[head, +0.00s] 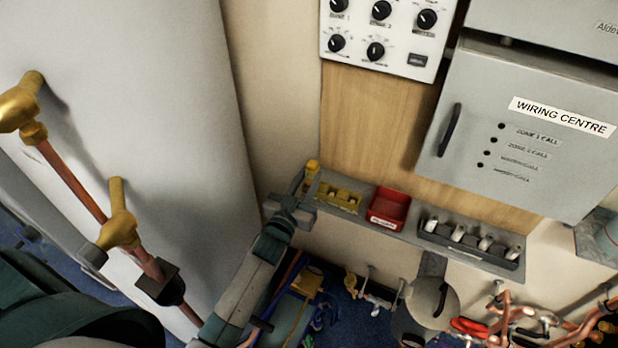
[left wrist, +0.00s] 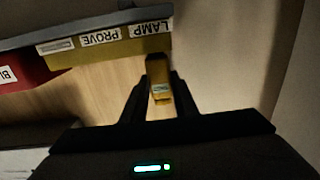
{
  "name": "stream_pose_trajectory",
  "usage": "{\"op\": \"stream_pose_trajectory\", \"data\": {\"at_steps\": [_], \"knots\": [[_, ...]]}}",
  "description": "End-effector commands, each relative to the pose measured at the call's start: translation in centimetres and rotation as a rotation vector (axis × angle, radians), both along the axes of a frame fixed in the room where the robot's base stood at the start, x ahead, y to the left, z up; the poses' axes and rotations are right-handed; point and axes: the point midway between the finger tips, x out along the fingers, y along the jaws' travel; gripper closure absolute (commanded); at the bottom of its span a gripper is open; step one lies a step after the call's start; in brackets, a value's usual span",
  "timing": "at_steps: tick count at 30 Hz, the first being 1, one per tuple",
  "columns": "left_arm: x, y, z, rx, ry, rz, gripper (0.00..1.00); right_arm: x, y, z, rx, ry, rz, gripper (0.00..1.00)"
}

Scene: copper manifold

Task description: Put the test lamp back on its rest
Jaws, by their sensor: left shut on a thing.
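The yellow test lamp (head: 312,168) is in my left gripper (head: 298,196), at the left end of a grey shelf in the head view. In the left wrist view, the lamp (left wrist: 159,82) sits between the two dark fingers of my left gripper (left wrist: 158,88), which are shut on it. A yellow rest (head: 338,197) is on the shelf just right of the gripper. In the left wrist view the rest (left wrist: 108,50) carries labels reading LAMP and PROVE. The lamp's end overlaps the rest's LAMP end there; whether they touch I cannot tell. I do not see my right gripper.
A red tray (head: 391,207) and a dark rack (head: 470,246) with several white pieces share the shelf. A grey WIRING CENTRE cabinet (head: 530,130) and a knob panel (head: 385,38) are above.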

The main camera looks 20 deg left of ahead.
Motion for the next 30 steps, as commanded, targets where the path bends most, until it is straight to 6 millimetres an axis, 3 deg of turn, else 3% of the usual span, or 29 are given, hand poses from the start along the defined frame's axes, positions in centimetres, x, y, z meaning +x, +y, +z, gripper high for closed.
{"op": "stream_pose_trajectory", "data": {"at_steps": [2,3,5,20,30], "knots": [[0.0,0.0,-0.2,0.0,-0.001,0.0,0.99,0.0,0.0,-0.2,0.0,0.0,0.0,1.0],[0.0,0.0,-0.1,0.0,-0.001,0.0,0.64,0.0,0.0,-0.1,0.0,0.0,0.0,1.0],[0.0,0.0,-0.1,0.0,-0.001,0.0,0.52,0.0,0.0,-0.1,0.0,0.0,0.0,1.0],[-0.8,0.0,-0.3,0.0,0.001,0.0,0.52,0.4,0.2,-0.1,0.003,-0.011,0.0,1.0],[-5.6,0.0,-0.4,0.0,0.002,0.0,0.52,3.2,1.3,-0.1,0.023,-0.077,0.003,1.0]]}}
